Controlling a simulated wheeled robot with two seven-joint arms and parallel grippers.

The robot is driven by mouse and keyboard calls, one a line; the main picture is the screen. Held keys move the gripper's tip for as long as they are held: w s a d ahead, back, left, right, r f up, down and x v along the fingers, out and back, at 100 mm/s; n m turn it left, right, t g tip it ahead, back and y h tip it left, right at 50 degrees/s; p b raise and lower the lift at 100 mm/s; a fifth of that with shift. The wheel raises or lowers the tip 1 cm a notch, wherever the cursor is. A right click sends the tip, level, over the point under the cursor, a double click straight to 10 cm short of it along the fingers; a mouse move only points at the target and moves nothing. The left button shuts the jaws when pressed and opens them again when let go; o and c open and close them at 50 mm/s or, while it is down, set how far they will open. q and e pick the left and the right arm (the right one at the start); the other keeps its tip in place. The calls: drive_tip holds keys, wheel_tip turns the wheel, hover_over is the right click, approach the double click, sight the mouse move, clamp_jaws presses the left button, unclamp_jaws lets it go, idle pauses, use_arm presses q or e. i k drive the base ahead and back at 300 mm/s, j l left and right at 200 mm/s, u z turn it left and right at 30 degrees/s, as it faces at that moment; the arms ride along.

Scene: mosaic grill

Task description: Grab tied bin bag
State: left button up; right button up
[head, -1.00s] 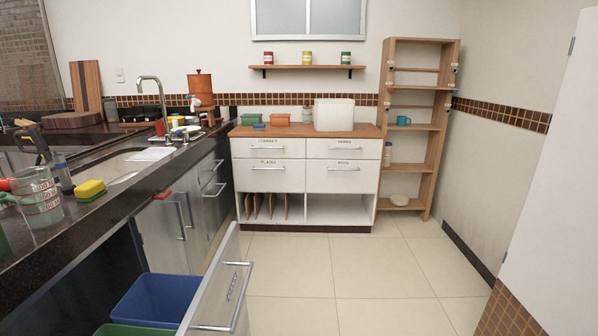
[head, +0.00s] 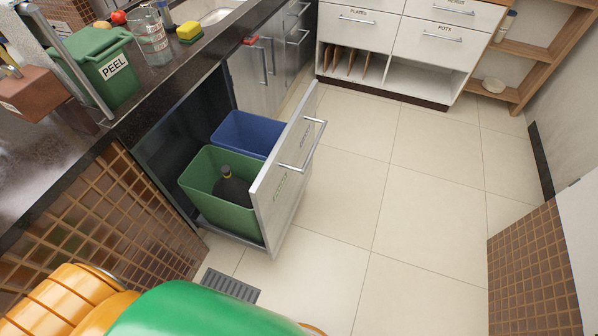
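A dark bin bag (head: 234,191) with a yellow tie around its neck sits inside the green bin (head: 201,209). Its lower part is hidden by the bin's walls. The green bin stands in the front of a pulled-out drawer (head: 282,176), with a blue bin (head: 247,132) behind it in the picture. The drawer has a silver front with a bar handle (head: 308,147). Neither of my grippers shows in this view.
The dark counter (head: 125,132) on the left carries a green PEEL container (head: 100,65), a glass jug (head: 151,36) and a yellow sponge (head: 188,31). The tiled floor (head: 400,220) on the right is clear.

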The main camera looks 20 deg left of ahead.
sight(229, 188)
drive_tip(key=u, duration=1.3)
